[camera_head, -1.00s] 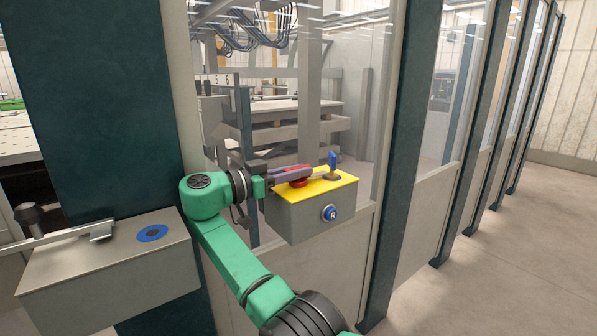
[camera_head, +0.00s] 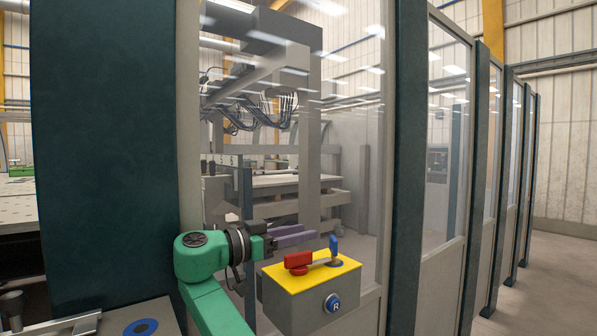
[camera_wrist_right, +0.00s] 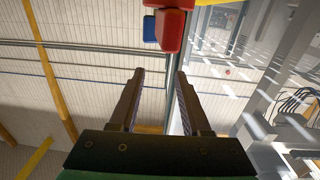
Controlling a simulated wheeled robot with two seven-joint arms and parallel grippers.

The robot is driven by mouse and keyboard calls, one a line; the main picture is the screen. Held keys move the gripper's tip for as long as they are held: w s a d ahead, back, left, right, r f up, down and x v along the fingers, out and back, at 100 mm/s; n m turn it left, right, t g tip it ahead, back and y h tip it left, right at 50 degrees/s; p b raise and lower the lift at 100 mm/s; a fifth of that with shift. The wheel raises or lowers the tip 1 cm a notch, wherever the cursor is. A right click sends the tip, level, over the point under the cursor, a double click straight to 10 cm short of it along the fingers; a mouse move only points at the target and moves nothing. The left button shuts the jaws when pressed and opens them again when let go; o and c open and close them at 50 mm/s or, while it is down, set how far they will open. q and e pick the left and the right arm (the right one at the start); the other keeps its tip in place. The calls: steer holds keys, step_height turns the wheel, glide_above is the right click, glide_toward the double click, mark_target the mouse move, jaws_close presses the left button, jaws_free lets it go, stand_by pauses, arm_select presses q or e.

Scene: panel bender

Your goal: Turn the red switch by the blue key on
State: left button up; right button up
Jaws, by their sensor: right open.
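The red switch (camera_head: 298,261) sits on the yellow top of a grey control box (camera_head: 305,303), beside the glazed panel. The blue key (camera_head: 334,247) stands upright to its right on the same top. My right gripper (camera_head: 308,233) is just above and behind the red switch in the head view, fingers apart with nothing between them. In the right wrist view, the red switch (camera_wrist_right: 174,27) and the blue key (camera_wrist_right: 149,29) show at the top, beyond the open right fingertips (camera_wrist_right: 160,74). My left gripper is not in view.
A blue button marked R (camera_head: 332,303) is on the box's front. A dark post (camera_head: 405,200) stands right of the box. Another grey box with a blue ring (camera_head: 140,328) is at lower left. A wide dark panel (camera_head: 110,150) is at left.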

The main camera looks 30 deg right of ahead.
step_height(320, 180, up, 7)
steer(key=p, duration=0.2)
step_height(320, 180, up, 8)
steer(key=p, duration=0.7)
glide_above(299, 253)
steer(key=shift+f, duration=0.2)
steer(key=shift+f, duration=0.1)
